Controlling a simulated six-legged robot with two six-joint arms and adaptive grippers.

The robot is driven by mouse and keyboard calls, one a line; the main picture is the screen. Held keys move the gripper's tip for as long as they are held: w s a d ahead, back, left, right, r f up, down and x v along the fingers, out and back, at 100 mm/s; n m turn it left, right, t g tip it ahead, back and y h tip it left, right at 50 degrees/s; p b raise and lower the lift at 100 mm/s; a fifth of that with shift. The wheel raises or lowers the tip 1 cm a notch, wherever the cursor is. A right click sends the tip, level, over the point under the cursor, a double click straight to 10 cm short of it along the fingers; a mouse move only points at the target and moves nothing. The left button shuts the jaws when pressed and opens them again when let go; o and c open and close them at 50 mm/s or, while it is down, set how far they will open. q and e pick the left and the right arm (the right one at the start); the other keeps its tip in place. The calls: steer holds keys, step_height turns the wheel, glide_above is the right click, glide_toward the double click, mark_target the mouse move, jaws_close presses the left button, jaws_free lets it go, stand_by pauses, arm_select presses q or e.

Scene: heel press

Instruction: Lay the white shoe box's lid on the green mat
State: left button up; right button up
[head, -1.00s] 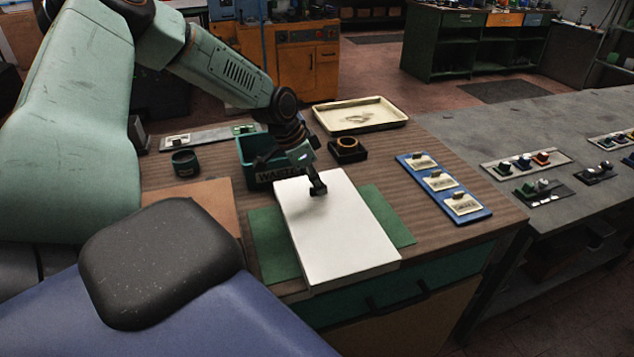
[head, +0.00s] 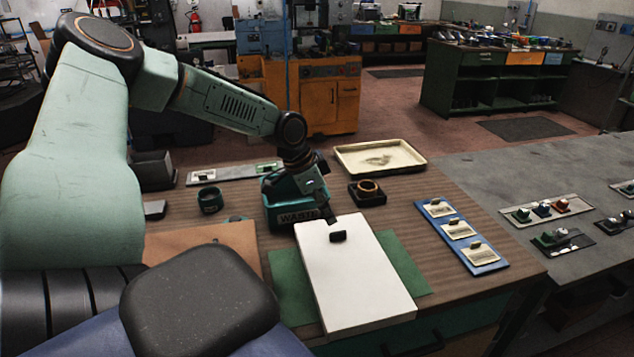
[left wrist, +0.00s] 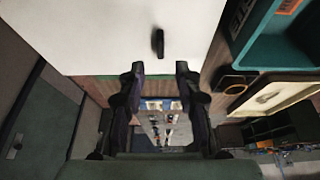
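The white lid (head: 358,285) lies flat over the green mat (head: 405,265), whose left and right sides show beyond it. A small black knob (head: 338,237) stands on the lid's top. My left gripper (head: 330,218) is just behind the knob, over the lid's far end. In the left wrist view its two fingers (left wrist: 160,70) are apart and empty, with the knob (left wrist: 158,42) ahead of them and clear of both. The lid (left wrist: 100,35) fills the upper left there. I cannot make out a separate shoe box. My right gripper is not in view.
A cream tray (head: 380,157), a dark block with a ring (head: 368,192) and a dark green cup (head: 210,200) stand farther back. A blue board with labelled plates (head: 462,235) lies at the right.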

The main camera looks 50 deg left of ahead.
arm_select(q)
steer(key=p+v, duration=0.3)
steer(key=v, duration=0.2)
steer(key=shift+r+p, duration=0.25)
steer(key=shift+p, duration=0.05)
